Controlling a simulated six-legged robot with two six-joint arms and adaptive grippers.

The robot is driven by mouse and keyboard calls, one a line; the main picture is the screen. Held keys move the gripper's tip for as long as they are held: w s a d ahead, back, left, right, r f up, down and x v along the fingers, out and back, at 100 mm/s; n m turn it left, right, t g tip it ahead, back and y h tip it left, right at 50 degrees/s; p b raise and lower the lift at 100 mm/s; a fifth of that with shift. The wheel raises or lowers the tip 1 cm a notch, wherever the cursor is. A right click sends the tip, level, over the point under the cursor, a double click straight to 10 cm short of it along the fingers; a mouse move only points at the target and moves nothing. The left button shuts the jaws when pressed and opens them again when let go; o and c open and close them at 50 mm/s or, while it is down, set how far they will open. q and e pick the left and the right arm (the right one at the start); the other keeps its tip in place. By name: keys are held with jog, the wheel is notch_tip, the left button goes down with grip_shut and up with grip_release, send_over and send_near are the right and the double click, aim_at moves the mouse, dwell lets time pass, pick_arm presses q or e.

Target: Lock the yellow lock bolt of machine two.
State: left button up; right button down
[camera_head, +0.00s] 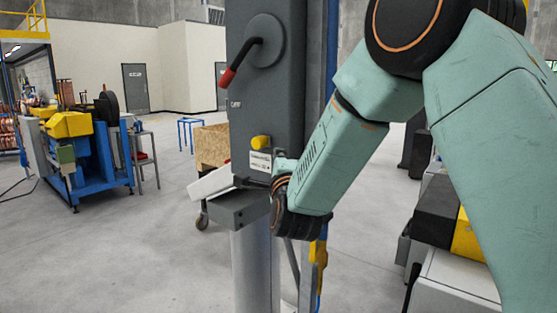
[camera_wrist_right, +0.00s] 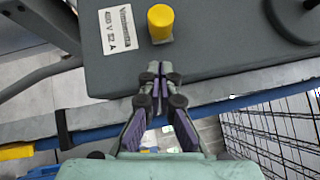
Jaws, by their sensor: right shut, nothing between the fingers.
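The yellow lock bolt (camera_head: 260,142) sticks out of the grey upright machine housing (camera_head: 250,105), just above a white label. In the right wrist view the bolt (camera_wrist_right: 160,22) is a short yellow cylinder on the grey panel (camera_wrist_right: 215,50), beside the label (camera_wrist_right: 108,28). My right gripper (camera_wrist_right: 157,70) is shut and empty. Its fingertips point toward the bolt and appear a short gap from it. In the head view the right gripper (camera_head: 284,167) is below and right of the bolt, partly hidden by its own wrist. My left gripper is not in view.
A black lever with a red grip (camera_head: 228,77) sits higher on the housing. A grey box-shaped ledge (camera_head: 238,208) juts out below the label. A wooden crate (camera_head: 211,145) on a wheeled cart stands behind. A blue and yellow machine (camera_head: 90,150) is at left. Open floor lies between.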

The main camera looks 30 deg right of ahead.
jog(key=b+v, duration=0.2)
jog(key=v, duration=0.8)
jog(key=shift+a, duration=0.1)
jog(key=shift+w, duration=0.1)
